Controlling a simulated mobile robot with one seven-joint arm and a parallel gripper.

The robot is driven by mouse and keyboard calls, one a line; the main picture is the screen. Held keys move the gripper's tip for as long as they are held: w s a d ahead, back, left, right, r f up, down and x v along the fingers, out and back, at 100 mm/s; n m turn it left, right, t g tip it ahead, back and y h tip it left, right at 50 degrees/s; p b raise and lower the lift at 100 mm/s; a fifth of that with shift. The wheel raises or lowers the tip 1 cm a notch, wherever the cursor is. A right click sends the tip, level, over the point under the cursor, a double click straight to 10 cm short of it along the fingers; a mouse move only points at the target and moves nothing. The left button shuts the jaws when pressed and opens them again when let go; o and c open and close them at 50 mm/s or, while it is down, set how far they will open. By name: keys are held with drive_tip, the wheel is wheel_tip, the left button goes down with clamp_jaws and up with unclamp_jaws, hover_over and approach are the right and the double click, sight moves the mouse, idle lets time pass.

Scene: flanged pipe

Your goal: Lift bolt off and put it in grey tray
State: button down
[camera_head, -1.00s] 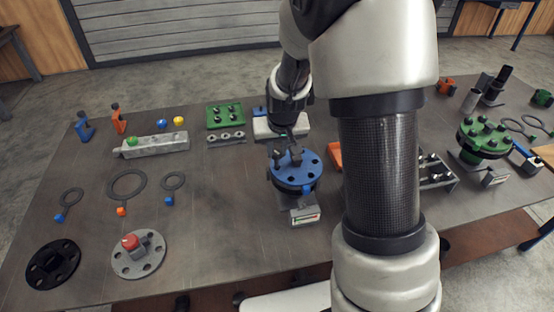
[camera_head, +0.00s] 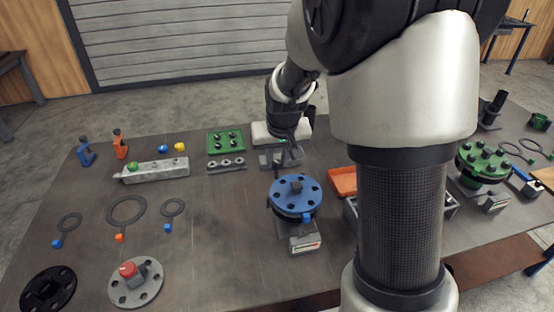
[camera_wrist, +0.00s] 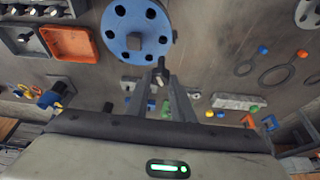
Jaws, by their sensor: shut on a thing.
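The blue flange (camera_head: 292,207) stands on a grey stand near the table's middle. Its disc, with a ring of holes and a dark centre piece, shows at the top of the wrist view (camera_wrist: 118,22). My gripper (camera_wrist: 160,82) is shut on a dark bolt (camera_wrist: 160,72), held between the fingertips. In the head view my gripper (camera_head: 288,162) is just behind the flange, apparently clear of it.
An orange tray (camera_head: 342,181) lies right of the blue flange. A green flange (camera_head: 484,163) stands farther right. A green tray (camera_head: 212,143) and a grey block (camera_head: 157,170) are at the back left.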

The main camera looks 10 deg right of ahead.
sight(277, 163)
drive_tip(key=shift+r+p, duration=0.95)
drive_tip(key=shift+r, duration=1.1)
